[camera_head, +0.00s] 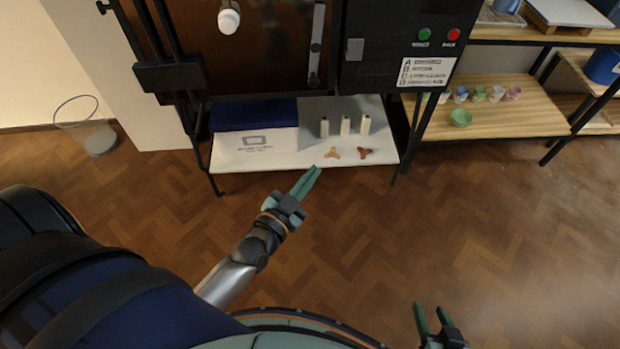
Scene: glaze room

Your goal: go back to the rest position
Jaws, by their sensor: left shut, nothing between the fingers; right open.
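My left gripper (306,180) has green fingers that are shut with nothing between them. It is over the wooden floor, just in front of the low white shelf as seen from the head. My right gripper (432,315) is at the bottom edge of the view, right of the middle. Its two green fingers are apart and empty, and its arm is mostly out of the picture.
A dark kiln (235,45) stands on a black frame. Wooden shelving (515,115) with cups is at right, a wire basket (90,130) at left. The floor (480,220) is clear.

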